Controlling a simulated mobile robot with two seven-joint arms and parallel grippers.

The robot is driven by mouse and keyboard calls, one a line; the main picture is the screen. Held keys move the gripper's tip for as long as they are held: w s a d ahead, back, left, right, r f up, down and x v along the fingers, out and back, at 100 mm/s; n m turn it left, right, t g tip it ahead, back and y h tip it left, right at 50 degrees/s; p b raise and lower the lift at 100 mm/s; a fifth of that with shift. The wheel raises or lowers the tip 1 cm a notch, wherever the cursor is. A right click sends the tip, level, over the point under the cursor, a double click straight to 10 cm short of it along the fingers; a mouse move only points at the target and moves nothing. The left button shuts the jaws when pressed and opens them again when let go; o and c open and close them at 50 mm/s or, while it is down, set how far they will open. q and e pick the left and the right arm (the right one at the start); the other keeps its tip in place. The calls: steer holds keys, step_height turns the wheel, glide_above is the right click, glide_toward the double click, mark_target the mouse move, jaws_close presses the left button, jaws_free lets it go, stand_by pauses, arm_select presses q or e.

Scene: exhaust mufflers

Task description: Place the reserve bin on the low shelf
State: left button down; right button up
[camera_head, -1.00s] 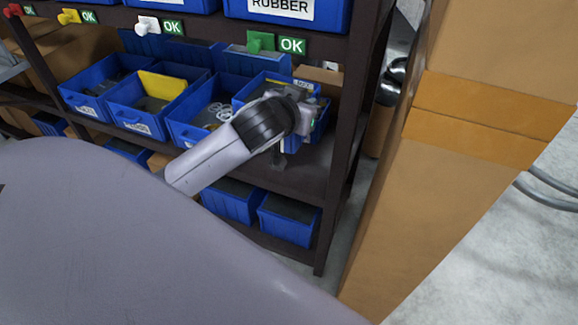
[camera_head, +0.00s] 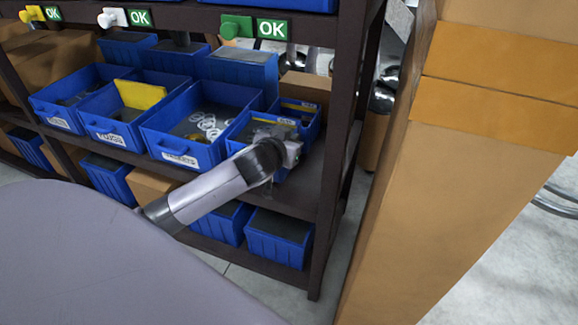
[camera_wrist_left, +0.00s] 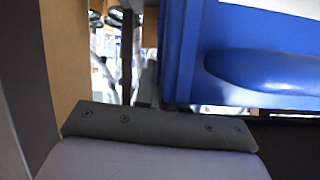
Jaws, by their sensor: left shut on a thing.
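A blue bin (camera_head: 239,131) with yellow-edged inner parts is at the right end of the row on the middle shelf. My left gripper (camera_head: 288,149) is at its front right side and shut on it; the arm hides part of the bin's front. The fingertips are hard to make out. In the left wrist view a blue bin wall (camera_wrist_left: 260,70) with a rounded ledge fills the upper right. The low shelf (camera_head: 265,262) below holds blue bins. I cannot read a label marking the reserve bin. My right gripper is not in view.
Open blue bins (camera_head: 190,150) stand close to the left of the held bin. A dark shelf post (camera_head: 335,170) is to its right. Tall cardboard boxes (camera_head: 450,180) rise further right. Two blue bins (camera_head: 280,238) fill the visible right end of the low shelf.

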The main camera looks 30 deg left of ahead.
arm_select(q)
step_height(320, 180, down, 2)
step_height(320, 180, down, 4)
steer(key=shift+f+b, duration=0.2)
steer(key=shift+b, duration=0.7)
steer(key=c, duration=1.6)
jaws_free()
steer(key=shift+f, duration=0.15)
steer(key=shift+c, duration=0.2)
steer(key=o, duration=0.4)
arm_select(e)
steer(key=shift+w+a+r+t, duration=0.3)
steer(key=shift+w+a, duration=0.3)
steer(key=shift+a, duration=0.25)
